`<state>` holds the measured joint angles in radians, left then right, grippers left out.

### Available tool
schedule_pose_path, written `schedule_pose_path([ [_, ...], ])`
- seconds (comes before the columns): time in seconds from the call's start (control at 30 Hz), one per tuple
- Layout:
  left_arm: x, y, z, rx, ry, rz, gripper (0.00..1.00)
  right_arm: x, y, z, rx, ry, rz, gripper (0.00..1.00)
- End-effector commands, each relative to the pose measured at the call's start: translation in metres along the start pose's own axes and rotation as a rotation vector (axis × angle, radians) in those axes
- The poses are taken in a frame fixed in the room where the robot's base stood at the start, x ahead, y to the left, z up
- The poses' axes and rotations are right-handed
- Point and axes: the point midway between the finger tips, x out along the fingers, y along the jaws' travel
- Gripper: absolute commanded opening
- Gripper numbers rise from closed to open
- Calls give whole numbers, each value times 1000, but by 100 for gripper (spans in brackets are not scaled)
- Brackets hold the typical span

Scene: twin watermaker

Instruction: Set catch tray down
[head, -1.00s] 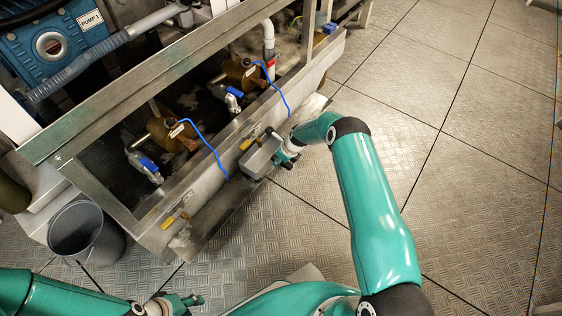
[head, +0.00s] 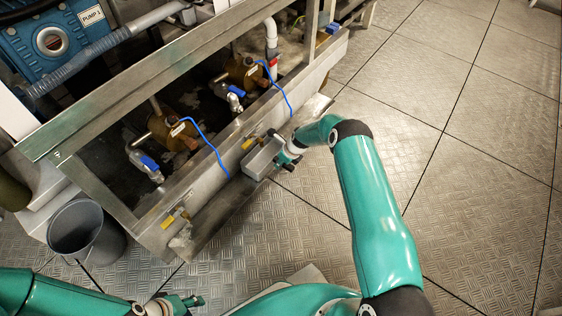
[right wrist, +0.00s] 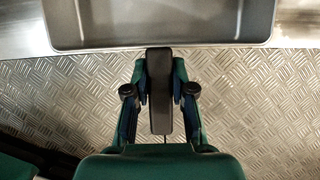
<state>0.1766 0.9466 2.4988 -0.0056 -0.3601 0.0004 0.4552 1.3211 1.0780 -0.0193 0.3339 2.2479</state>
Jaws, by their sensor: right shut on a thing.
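The catch tray (head: 262,158) is a small, grey, open rectangular box at the side of the metal skid. It appears empty where I see into it. My right gripper (head: 288,160) is shut on its dark handle. In the right wrist view the tray (right wrist: 160,20) fills the top edge, and its handle (right wrist: 160,90) lies between the fingers of my right gripper (right wrist: 160,85). The tray is over the low metal ledge (head: 212,218); I cannot tell whether it touches it. My left gripper (head: 182,302) is at the bottom, away from the tray, its fingers too small to read.
The skid holds brass valves (head: 175,133) with blue levers and blue cables. Yellow-handled small valves (head: 175,218) stick out of its side beam near the tray. A grey bucket (head: 85,232) stands at the left. The tread-plate floor (head: 450,150) is clear at the right.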

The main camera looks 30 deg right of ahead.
Motion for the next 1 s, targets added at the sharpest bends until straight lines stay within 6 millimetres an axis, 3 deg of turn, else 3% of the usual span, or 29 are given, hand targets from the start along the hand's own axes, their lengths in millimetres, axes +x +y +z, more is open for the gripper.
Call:
schedule_pose_path([
  [0.2, 4, -2, 0, 0, 0, 0, 40, 4, -1, -1, 0, -2, -3, 0],
  [0.23, 4, -1, 0, 0, 0, 0, 40, 4, -1, -1, 0, -3, -3, 25],
  [0.4, 3, -1, 0, 0, 0, 0, 40, 3, -1, -1, 0, -2, -2, 53],
  [0.77, 3, -1, 0, 0, 0, 0, 40, 2, 0, -2, 0, 1, 1, 53],
  [1.0, 3, -1, 0, 0, 0, 0, 40, -22, -1, -1, 0, -1, -1, 53],
])
